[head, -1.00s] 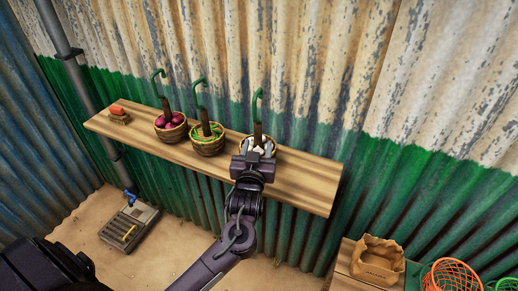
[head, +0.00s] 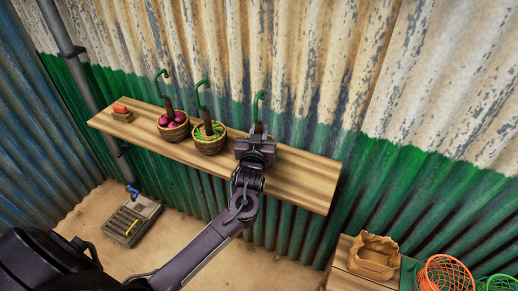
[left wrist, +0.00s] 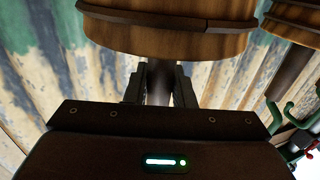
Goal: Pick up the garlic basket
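The garlic basket's green hook (head: 258,104) and the top of its brown stem show in the head view above my left gripper (head: 256,138). The gripper hides its bowl there. In the left wrist view, a wooden basket (left wrist: 165,38) fills the top of the picture, seen upside down. Its dark stem runs between the two fingers of my left gripper (left wrist: 160,88). A thin bright gap shows beside the stem, so the fingers look open around it. The basket's contents are hidden. My right gripper is not in view.
On the wooden shelf (head: 300,190), a basket with green-and-orange contents (head: 208,137) and one with purple-red contents (head: 173,125) stand to the left. A small orange-topped item (head: 122,112) is at the far left end. The corrugated wall (head: 320,80) is close behind. The shelf's right part is clear.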

